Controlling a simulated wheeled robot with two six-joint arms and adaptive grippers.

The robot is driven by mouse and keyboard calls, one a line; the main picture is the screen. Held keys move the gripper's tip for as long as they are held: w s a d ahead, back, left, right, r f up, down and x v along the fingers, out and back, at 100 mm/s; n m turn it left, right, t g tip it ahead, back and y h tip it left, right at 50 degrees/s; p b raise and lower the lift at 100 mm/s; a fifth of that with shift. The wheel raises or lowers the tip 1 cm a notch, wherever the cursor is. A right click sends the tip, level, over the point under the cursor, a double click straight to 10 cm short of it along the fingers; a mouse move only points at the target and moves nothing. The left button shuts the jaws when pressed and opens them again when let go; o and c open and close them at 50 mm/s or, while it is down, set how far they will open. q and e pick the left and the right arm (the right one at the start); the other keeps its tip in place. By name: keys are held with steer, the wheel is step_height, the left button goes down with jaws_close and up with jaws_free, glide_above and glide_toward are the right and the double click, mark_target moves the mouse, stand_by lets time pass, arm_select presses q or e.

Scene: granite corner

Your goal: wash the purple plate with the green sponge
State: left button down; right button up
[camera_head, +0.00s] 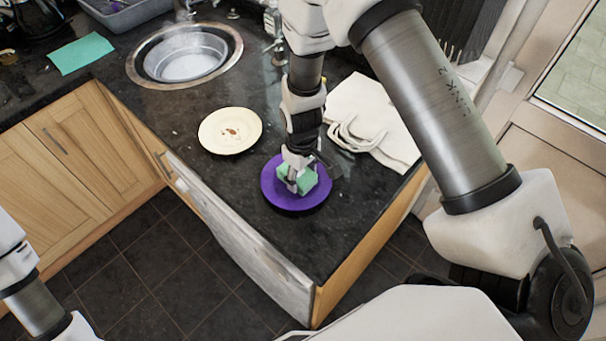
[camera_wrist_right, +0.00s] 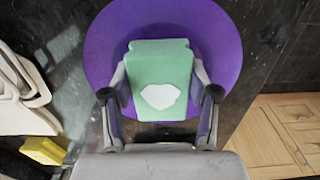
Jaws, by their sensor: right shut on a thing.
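The purple plate (camera_head: 272,186) lies on the dark granite counter near its corner. It also shows in the right wrist view (camera_wrist_right: 103,48). My right gripper (camera_head: 297,178) is above the plate and shut on the green sponge (camera_head: 309,179). In the right wrist view the sponge (camera_wrist_right: 160,70) sits between the two fingers, with a pale patch on its face. The sponge is over the plate; whether it touches the plate I cannot tell. Part of my left arm shows at the lower left of the head view, but its gripper is not in view.
A cream plate (camera_head: 230,131) with brown stains lies left of the purple plate. A round sink (camera_head: 185,55) is behind it. A white cloth (camera_head: 366,110) lies to the right, with white looped handles on it. A green cloth (camera_head: 80,53) lies at far left. The counter's front edge is close.

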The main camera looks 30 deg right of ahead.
steer(key=shift+w+a, duration=0.3)
steer(key=shift+w, duration=0.1)
steer(key=shift+s+d, duration=0.5)
steer(key=shift+s, duration=0.25)
steer(key=shift+w+a+f, duration=0.15)
steer(key=shift+w, duration=0.15)
steer(key=shift+w+a, duration=0.35)
steer(key=shift+w, duration=0.1)
steer(key=shift+s+d+r, duration=0.2)
steer(key=shift+s+d, duration=0.05)
steer(key=shift+s, duration=0.15)
steer(key=shift+s+d, duration=0.3)
steer(key=shift+s, duration=0.1)
step_height(320, 180, up, 6)
steer(key=p, duration=0.5)
steer(key=shift+a, duration=0.1)
steer(key=shift+p, duration=0.3)
